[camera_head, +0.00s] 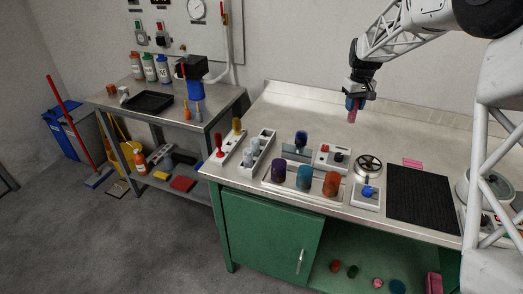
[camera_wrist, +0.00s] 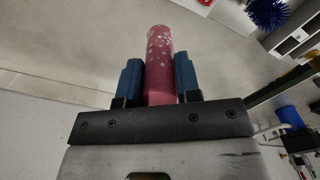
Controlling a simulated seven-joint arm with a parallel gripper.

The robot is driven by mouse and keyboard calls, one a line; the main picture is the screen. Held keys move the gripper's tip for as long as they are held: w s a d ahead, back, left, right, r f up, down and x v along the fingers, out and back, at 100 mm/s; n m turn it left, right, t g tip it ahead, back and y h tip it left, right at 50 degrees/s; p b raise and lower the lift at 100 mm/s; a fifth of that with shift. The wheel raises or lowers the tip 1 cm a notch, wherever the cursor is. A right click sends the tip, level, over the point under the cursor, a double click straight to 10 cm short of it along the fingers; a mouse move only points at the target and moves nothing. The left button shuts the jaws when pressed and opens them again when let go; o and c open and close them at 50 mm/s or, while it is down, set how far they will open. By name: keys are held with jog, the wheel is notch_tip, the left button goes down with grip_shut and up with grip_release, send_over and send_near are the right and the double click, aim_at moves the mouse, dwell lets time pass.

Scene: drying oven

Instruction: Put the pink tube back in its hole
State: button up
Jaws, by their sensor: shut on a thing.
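My gripper (camera_head: 355,101) is in the air above the back part of the workbench, right of the middle in the head view. It is shut on the pink tube (camera_head: 352,116), which hangs below the fingers, roughly upright. In the wrist view the blue fingers of my gripper (camera_wrist: 159,80) press on both sides of the pink tube (camera_wrist: 160,45), which is speckled with white near its far end. The tube is clear of the bench. I cannot tell which hole is the tube's own.
Purple (camera_head: 278,171), blue (camera_head: 304,177) and orange (camera_head: 331,184) cylinders stand in a front tray. A blue brush-like thing (camera_head: 301,139), white holders (camera_head: 258,152), a handwheel (camera_head: 368,166) and a black mat (camera_head: 420,197) are on the bench. The bench's back strip is mostly clear.

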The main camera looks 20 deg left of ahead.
jog(key=s+a+f+n, duration=0.1)
jog(key=s+a+n, duration=0.2)
jog(key=a, duration=0.7)
jog(key=s+a+f+n, duration=0.1)
jog(key=s+a+n, duration=0.3)
jog(key=a, duration=0.6)
jog(key=s+a+f+n, duration=0.1)
jog(key=s+a+n, duration=0.3)
jog(key=a, duration=0.6)
jog(key=shift+a+f, duration=0.25)
jog(key=shift+f, duration=0.05)
jog(key=shift+f, duration=2.5)
jog(key=shift+f, duration=0.1)
jog(key=shift+f, duration=2.4)
jog(key=shift+f, duration=0.15)
jog(key=o, duration=0.9)
